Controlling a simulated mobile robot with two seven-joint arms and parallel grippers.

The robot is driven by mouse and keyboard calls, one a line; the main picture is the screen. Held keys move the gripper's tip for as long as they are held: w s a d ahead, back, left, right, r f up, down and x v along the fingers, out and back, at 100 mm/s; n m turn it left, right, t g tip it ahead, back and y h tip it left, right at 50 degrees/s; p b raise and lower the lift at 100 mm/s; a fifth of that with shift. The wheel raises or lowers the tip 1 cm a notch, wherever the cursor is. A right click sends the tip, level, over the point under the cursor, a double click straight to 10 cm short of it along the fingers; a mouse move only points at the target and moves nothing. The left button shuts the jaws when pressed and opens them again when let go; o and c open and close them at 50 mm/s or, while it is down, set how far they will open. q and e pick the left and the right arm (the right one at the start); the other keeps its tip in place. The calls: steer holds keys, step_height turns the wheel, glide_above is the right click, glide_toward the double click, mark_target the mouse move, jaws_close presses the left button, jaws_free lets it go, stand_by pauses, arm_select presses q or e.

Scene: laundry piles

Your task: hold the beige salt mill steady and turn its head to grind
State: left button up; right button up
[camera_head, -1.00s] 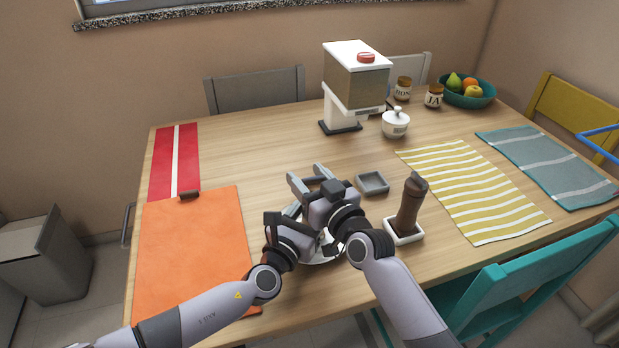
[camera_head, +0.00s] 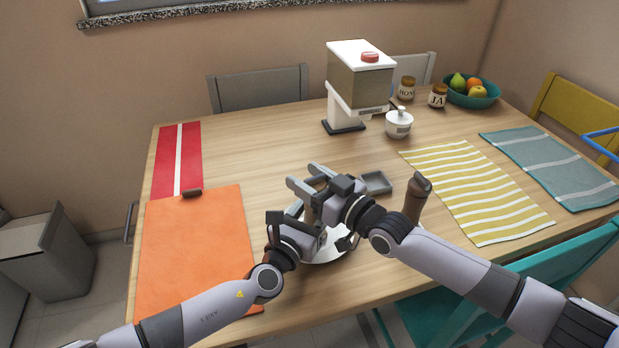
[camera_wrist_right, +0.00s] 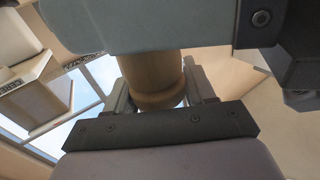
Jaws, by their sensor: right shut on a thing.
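The beige salt mill (camera_wrist_right: 152,78) shows in the right wrist view as a tan, round wooden piece between my right fingers. My right gripper (camera_head: 312,187) is shut on it, above the round plate (camera_head: 330,254). In the head view the mill is mostly hidden behind my grippers. My left gripper (camera_head: 306,222) is low beside the mill, just under the right one. Its fingertips are hidden, so I cannot tell whether it is closed on the mill body.
A dark brown mill (camera_head: 414,203) stands right, close to my right forearm. An orange mat (camera_head: 193,250) is left, a yellow striped cloth (camera_head: 470,190) right. A dispenser (camera_head: 355,85) and white pot (camera_head: 399,123) stand behind.

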steer(key=shift+r, duration=0.15)
stand_by(0.3)
steer(key=o, duration=0.9)
steer(key=shift+c, duration=0.2)
steer(key=shift+o, duration=0.4)
steer(key=shift+d, duration=0.1)
steer(key=shift+s+d+f, duration=0.2)
steer(key=shift+s+d, duration=0.2)
steer(key=shift+d, duration=0.1)
steer(key=v, duration=1)
steer(key=shift+s+d+r, duration=0.15)
steer(key=shift+s+d, duration=0.05)
steer(key=shift+d, duration=0.15)
